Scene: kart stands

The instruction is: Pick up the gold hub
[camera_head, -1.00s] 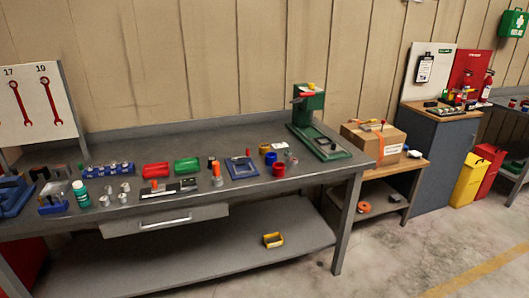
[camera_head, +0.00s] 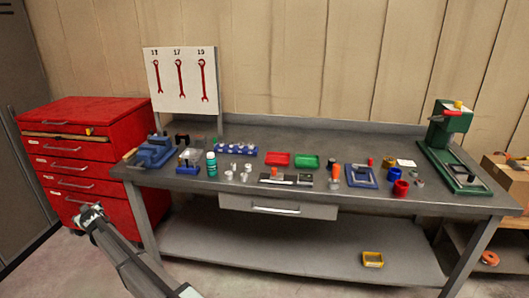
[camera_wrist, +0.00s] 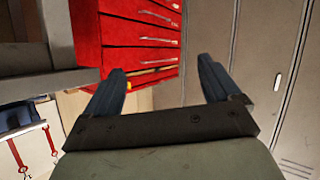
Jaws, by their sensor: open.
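A small gold hub (camera_head: 388,161) stands on the grey workbench (camera_head: 290,135), right of the middle. A blue ring-shaped part (camera_head: 394,174) and a red ring-shaped part (camera_head: 401,187) stand just in front of it. My gripper (camera_head: 88,212) is far to the left, in front of the red drawer cabinet and away from the hub. The wrist view shows its two fingers (camera_wrist: 160,72) spread apart with nothing between them. The hub is not in the wrist view.
The red drawer cabinet (camera_head: 85,160) stands left of the bench; it also fills the upper wrist view (camera_wrist: 135,45). A green press (camera_head: 455,150) stands right of the hub. A blue tray (camera_head: 361,176) lies left of the hub. A yellow bin (camera_head: 372,259) sits on the lower shelf.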

